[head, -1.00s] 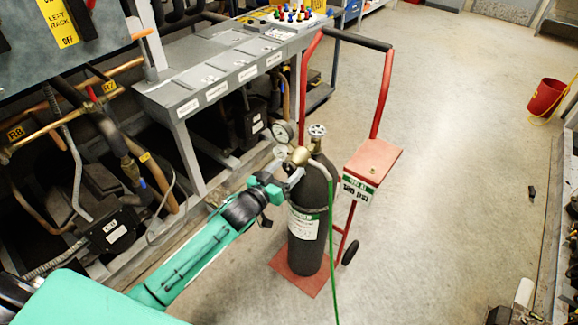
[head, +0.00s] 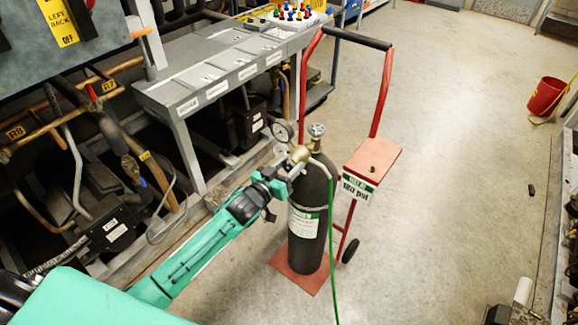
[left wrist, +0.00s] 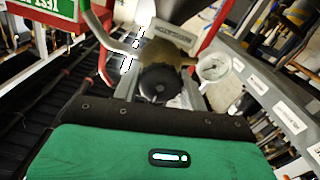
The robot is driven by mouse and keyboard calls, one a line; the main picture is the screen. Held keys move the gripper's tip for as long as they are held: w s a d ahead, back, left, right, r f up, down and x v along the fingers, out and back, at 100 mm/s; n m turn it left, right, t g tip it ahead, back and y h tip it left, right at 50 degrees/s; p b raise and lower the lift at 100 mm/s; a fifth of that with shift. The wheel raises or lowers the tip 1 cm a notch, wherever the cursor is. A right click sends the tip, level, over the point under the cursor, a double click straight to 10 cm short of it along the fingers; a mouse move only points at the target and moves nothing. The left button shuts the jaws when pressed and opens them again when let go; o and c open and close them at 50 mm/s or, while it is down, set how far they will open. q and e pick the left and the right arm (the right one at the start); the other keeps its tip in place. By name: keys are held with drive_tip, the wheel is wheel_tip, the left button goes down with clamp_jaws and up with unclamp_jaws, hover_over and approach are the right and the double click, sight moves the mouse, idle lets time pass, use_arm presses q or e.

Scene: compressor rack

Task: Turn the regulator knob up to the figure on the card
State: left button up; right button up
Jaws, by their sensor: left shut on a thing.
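The brass regulator (head: 299,154) sits on top of the dark gas cylinder (head: 309,235), with a round gauge (head: 282,131) on it. In the left wrist view, the dark round regulator knob (left wrist: 159,84) lies between my fingers, with the brass body behind it and a gauge (left wrist: 213,68) to its right. My left gripper (head: 284,180) is shut on the knob; it also shows in the left wrist view (left wrist: 160,96). The green and white card (head: 357,188) hangs on the red cart; it ends in "psi", its figure too small to read surely. My right gripper is not in view.
The red cart (head: 372,95) carries the cylinder. A green hose (head: 331,240) runs down its front. The grey rack (head: 215,80) with pipes stands close on the left. Open floor (head: 440,180) lies to the right, with a red bucket (head: 546,95) farther back.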

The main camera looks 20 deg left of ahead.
use_arm(q)
drive_tip(key=shift+m, duration=0.3)
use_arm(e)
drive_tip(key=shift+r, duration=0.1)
use_arm(q)
drive_tip(key=shift+m+p, duration=0.35)
drive_tip(key=shift+m, duration=0.75)
drive_tip(key=m, duration=0.2)
drive_tip(key=shift+m, duration=0.3)
drive_tip(key=m, duration=0.5)
drive_tip(key=shift+m+p, duration=0.3)
drive_tip(key=m, duration=0.4)
drive_tip(key=shift+m, duration=1.1)
drive_tip(key=shift+m+b, duration=0.35)
drive_tip(key=shift+m, duration=1.85)
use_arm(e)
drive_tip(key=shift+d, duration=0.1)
